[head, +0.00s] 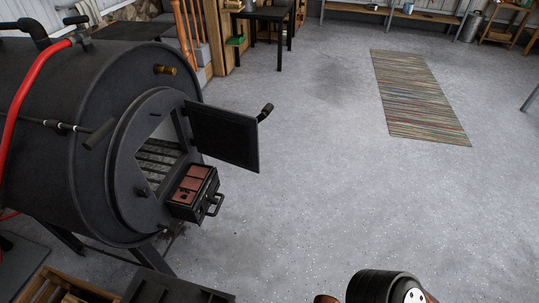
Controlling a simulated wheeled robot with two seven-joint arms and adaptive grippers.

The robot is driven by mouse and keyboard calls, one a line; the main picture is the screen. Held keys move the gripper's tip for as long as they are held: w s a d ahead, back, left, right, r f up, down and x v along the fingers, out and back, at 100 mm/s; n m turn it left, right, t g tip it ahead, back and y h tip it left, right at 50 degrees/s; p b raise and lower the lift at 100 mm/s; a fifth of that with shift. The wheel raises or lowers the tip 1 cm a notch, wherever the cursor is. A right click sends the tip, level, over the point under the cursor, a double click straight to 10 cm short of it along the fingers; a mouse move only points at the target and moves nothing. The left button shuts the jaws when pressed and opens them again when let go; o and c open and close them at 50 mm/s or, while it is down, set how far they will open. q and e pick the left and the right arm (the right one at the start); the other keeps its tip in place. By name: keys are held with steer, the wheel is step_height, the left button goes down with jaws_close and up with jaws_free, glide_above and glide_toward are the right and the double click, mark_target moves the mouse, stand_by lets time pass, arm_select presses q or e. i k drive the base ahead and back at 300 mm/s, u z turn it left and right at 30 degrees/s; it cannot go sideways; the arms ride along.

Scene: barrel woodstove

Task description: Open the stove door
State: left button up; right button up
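The black barrel stove (55,130) lies on its side at the left of the head view. Its dark door (222,137) stands swung open to the right, away from the front opening. A black door handle (265,112) sticks out past the door's far edge. Through the opening a slatted grate (157,155) shows inside. Neither of my grippers shows, and nothing is seen touching the door. A dark rounded link of my arm shows at the bottom edge, with its gripper out of frame.
A small box with reddish panels (195,184) and a handle juts from the stove front below the opening. A wooden crate (60,289) is at the bottom left. A striped rug (418,95) lies at the upper right. The concrete floor right of the stove is clear.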

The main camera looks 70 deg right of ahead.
mark_target(228, 136)
steer(key=u, duration=2.65)
steer(key=k, duration=1.65)
steer(key=z, duration=1.55)
